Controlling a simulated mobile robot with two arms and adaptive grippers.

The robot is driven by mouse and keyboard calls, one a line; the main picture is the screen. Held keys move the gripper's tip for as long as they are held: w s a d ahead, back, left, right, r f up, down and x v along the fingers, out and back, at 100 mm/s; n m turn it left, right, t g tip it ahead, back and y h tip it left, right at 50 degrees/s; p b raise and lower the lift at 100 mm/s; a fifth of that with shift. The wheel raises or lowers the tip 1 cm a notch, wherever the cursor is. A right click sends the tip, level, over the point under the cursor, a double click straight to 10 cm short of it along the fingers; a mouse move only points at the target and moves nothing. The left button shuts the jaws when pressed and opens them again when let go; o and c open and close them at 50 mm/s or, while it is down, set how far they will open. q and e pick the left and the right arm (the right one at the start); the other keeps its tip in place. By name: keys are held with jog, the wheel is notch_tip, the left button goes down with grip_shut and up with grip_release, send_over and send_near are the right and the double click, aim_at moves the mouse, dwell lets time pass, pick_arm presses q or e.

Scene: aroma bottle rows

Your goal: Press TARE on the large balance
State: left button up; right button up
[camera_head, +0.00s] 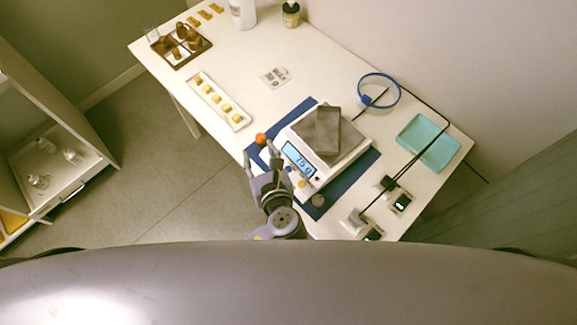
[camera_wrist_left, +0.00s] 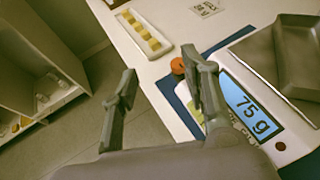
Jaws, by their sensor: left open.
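The large balance (camera_head: 345,158) is a white scale on a blue mat (camera_head: 363,166). Its lit display (camera_head: 298,158) reads 75 g, also in the left wrist view (camera_wrist_left: 252,112). A dark grey tray (camera_head: 328,130) lies on its pan. Small coloured spots sit on its front beside the display; a red one (camera_wrist_left: 280,146) shows in the wrist view. No TARE label is legible. My left gripper (camera_head: 259,151) is open and empty at the balance's front left; one finger overlaps the balance edge in the wrist view (camera_wrist_left: 160,66). Contact cannot be told. My right gripper is not in view.
An orange round object (camera_head: 260,139) is close to my left fingers. A white tray with yellow blocks (camera_head: 220,102) lies farther left. A teal tray (camera_head: 428,143), a blue ring (camera_head: 380,90) and small devices (camera_head: 397,200) are on the right. The table's middle is mostly clear.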

pick_arm(q)
grip_shut()
dwell(0.3)
dwell(1.2)
